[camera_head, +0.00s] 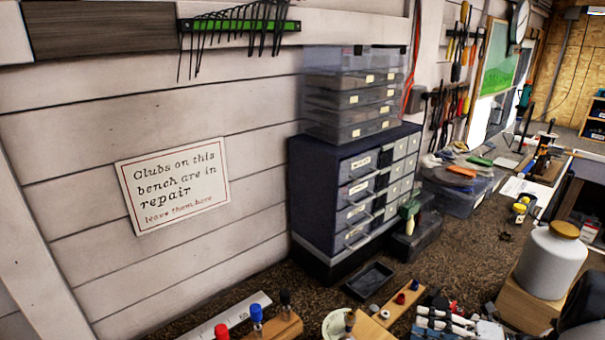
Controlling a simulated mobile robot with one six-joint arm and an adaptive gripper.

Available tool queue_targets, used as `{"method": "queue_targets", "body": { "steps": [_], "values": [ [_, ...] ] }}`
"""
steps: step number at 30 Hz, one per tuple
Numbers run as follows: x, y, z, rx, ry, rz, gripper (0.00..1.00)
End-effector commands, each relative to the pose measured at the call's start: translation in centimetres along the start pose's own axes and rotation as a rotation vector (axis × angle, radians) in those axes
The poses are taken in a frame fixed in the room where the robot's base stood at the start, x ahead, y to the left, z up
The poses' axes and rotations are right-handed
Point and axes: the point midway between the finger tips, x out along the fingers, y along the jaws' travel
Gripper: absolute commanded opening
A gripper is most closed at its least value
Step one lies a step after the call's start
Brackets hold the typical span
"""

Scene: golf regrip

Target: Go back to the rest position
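I cannot make out my gripper in the head view. A dark rounded shape is cut off at the lower right edge, and I cannot tell what it is. The workbench (455,262) has a dark brown speckled top and runs from the bottom of the view to the far right. No golf club can be made out clearly.
A drawer cabinet (325,215) stands against the wall with a clear organiser (355,95) on top. A white jar (550,262) sits on a wooden block. A black tray (369,280), a plastic bin (455,198) and wooden holders crowd the bench. A sign (173,186) hangs left.

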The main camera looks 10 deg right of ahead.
Motion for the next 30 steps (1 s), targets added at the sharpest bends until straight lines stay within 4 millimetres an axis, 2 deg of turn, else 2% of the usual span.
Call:
{"method": "queue_targets", "body": {
  "steps": [5, 9, 15, 21, 30],
  "values": [
    [4.0, 4.2, -2.3, -0.273, 0.188, -0.132, 0.48],
    [7.0, 7.3, -5.7, -0.568, 0.394, -0.233, 0.48],
    [9.6, 10.8, -11.0, -1.007, 0.712, -0.315, 0.48],
    [10.3, 13.3, -16.2, -1.458, 1.054, -0.326, 0.48],
    [9.0, 15.8, -22.1, -2.121, 1.607, -0.209, 0.48]
  ]
}}
